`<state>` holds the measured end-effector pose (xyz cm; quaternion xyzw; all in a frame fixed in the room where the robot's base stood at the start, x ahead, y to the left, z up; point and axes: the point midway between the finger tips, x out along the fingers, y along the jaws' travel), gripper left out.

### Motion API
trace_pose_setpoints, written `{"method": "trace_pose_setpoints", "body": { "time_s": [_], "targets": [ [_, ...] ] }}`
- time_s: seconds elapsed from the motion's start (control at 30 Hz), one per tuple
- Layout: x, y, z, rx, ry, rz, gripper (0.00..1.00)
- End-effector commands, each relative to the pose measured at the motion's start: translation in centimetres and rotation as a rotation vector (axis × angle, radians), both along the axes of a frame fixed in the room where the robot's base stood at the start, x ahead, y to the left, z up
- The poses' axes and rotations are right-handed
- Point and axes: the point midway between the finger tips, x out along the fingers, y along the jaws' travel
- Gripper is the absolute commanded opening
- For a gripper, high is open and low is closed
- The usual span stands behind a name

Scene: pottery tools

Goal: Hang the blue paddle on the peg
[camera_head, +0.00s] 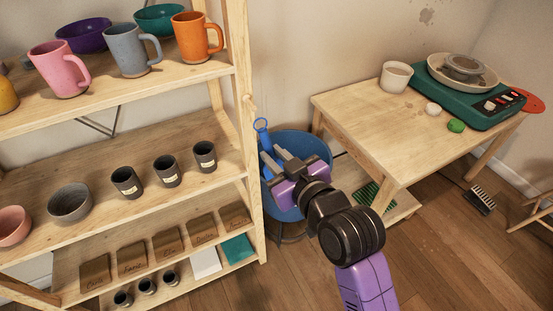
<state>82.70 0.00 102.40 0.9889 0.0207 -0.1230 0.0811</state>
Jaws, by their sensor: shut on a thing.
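The blue paddle (265,139) is in my gripper (272,160), to the right of the shelf post. Its ring-shaped end (261,125) points up and stands clear above the fingers. The fingers and the blue background hide much of its lower part. A short wooden peg (249,102) sticks out of the shelf's right front post. The ring appears a little below and to the right of the peg in the picture, with no visible contact; the depth between them is hard to tell.
The wooden shelf (245,60) holds mugs, cups and bowls left of my gripper. A large blue round container (316,146) stands behind my gripper. The wooden table (345,103) at right carries a green pottery wheel (455,98) and a white cup (396,77).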

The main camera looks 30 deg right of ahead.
Motion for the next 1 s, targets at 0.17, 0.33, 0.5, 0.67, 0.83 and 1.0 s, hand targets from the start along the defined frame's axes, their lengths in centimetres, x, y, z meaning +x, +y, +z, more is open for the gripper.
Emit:
{"method": "trace_pose_setpoints", "body": {
  "time_s": [0.17,0.33,0.5,0.67,0.83,1.0],
  "targets": [
    [1.0,0.0,-0.1,-0.003,0.000,0.000,0.00],
    [2.0,-0.1,-0.1,-0.002,0.000,0.000,0.00],
    [2.9,0.0,-0.2,-0.002,0.000,0.000,0.00],
    [3.7,0.0,-0.3,-0.002,0.000,0.000,0.00],
    [4.6,-0.1,-0.4,-0.002,0.000,0.000,0.00],
    [5.6,-0.1,-0.5,-0.001,0.000,-0.001,0.00]
  ]
}}
